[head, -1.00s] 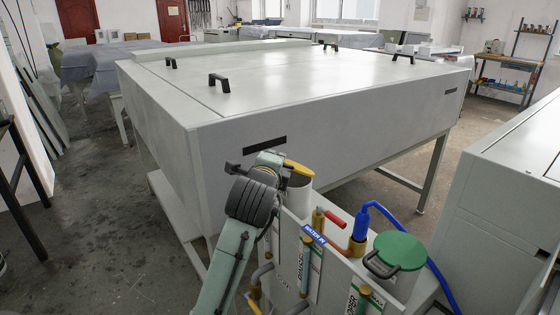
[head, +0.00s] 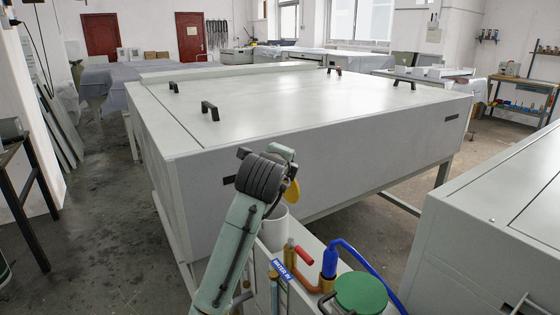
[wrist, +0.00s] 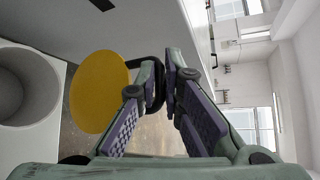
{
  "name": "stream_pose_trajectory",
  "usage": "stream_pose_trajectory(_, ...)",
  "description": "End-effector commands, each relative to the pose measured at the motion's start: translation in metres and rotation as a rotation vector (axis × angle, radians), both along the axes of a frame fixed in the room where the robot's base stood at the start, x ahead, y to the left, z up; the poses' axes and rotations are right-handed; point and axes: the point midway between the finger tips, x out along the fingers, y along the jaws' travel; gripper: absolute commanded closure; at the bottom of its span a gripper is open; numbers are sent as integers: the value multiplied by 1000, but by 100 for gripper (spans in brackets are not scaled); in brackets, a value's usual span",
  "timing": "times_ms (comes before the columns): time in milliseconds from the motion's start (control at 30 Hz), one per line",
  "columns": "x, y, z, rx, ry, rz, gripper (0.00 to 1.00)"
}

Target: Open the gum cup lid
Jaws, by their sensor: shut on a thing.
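The gum cup lid is a yellow disc (wrist: 99,92) with a black handle (wrist: 157,88). My gripper (wrist: 163,72) is shut on this handle in the wrist view. The lid also shows in the head view (head: 293,191), steeply tilted, above the right side of the white cup (head: 276,228). The cup mouth is uncovered and looks empty in the wrist view (wrist: 28,86). The lid is clear of the mouth there; whether its edge still touches the cup or a hinge I cannot tell. My fingertips are mostly hidden behind my wrist in the head view.
A red-handled valve (head: 304,256), a blue hose (head: 366,262) and a green lid (head: 361,292) stand right of the cup. A large white cabinet (head: 330,160) is close behind. Another pale cabinet (head: 490,250) stands at right. Open floor lies at left.

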Motion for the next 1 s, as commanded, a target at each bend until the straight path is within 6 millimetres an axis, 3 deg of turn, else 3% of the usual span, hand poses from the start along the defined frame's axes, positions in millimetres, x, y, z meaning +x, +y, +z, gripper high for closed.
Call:
stream_pose_trajectory(400, 15, -14, -7, 146, 126, 12, 100)
stream_pose_trajectory(933, 17, -17, -12, 162, 141, 11, 100)
stream_pose_trajectory(967, 17, -17, -12, 162, 142, 10, 90)
stream_pose_trajectory(1000, 17, -17, -12, 162, 142, 10, 88)
